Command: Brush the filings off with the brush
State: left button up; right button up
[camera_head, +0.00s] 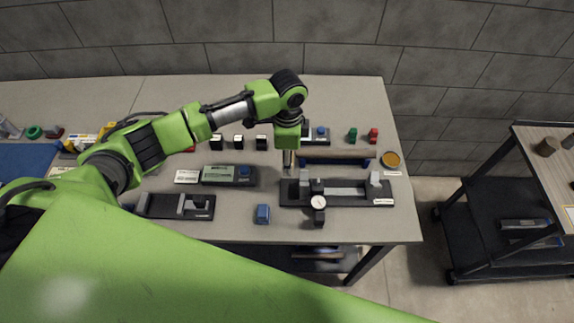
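My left gripper (288,164) points down over the workbench (240,226), just behind the left end of a black fixture (350,202) with a dial gauge (318,202). Its fingertips are small and seen edge-on, so I cannot tell whether they are open or shut, or whether they hold anything. A long low bar (335,160), brown with dark blue, lies behind the fixture, right of the gripper; I cannot tell whether it is the brush. I cannot make out filings anywhere. My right gripper is not in view.
A grey display unit (230,175) and a black slide fixture (175,205) stand left of the gripper. A blue block (263,214) is near the front edge. A round amber dish (390,160) is at the right. A black cart (510,210) stands apart from the bench.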

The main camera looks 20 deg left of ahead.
pick_arm(q)
jog(key=shift+w+r, duration=0.1)
jog(key=shift+r, duration=0.85)
